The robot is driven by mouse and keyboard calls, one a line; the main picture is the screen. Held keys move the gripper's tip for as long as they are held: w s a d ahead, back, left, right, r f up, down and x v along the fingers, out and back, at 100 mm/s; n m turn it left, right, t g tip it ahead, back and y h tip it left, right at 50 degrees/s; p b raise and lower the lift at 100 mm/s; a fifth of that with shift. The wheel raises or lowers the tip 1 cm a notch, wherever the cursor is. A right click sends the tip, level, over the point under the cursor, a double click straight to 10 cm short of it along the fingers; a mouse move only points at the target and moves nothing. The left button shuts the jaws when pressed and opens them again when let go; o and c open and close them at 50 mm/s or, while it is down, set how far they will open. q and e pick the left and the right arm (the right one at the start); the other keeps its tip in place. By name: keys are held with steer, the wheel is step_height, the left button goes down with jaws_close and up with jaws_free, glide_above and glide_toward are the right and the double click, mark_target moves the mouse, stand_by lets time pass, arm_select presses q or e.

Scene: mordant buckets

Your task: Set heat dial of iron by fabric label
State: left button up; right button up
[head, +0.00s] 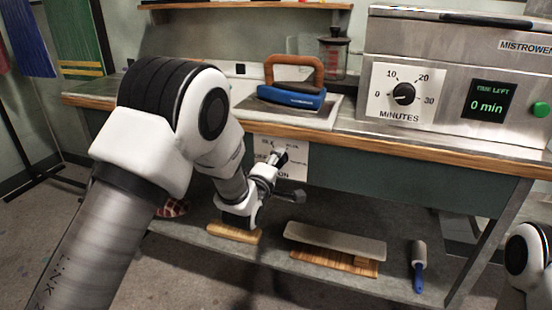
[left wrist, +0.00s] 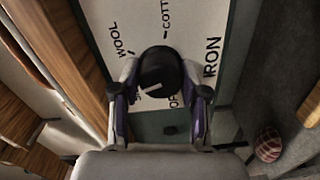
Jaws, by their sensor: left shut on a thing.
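The heat dial is a round black knob (left wrist: 160,70) with a white pointer mark, on a white panel (head: 296,160) below the counter's front edge. In the left wrist view the panel (left wrist: 130,20) reads WOOL, COTT... and IRON; other print is partly hidden. My left gripper (head: 279,161) is at the panel; in the left wrist view its fingers (left wrist: 160,93) are shut on the knob, one on each side. The blue iron (head: 291,98) with a brown handle stands on the counter above. I see no readable fabric label. My right gripper is out of view.
A steel machine (head: 460,70) with a minutes dial (head: 404,94) stands on the counter at right. The lower shelf (head: 340,270) holds a padded board (head: 335,240), a wooden block (head: 235,232) and a blue-handled roller (head: 419,265). Cloths (head: 75,35) hang at left.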

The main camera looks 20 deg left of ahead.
arm_select(q)
steer(key=m+p, duration=0.1)
steer(key=m, duration=0.4)
steer(key=shift+r, duration=0.15)
steer(key=m+p, duration=0.1)
steer(key=m, duration=0.5)
steer(key=shift+y, duration=0.3)
steer(key=m, duration=0.6)
steer(key=shift+w+m+t, duration=0.1)
steer(key=shift+m+t, duration=0.2)
steer(key=shift+m, duration=0.1)
steer(key=m, duration=0.6)
steer(key=shift+r, duration=0.15)
steer(key=o, duration=1.1)
steer(key=shift+f, duration=0.25)
steer(key=s, duration=1.2)
steer(key=shift+f, duration=0.1)
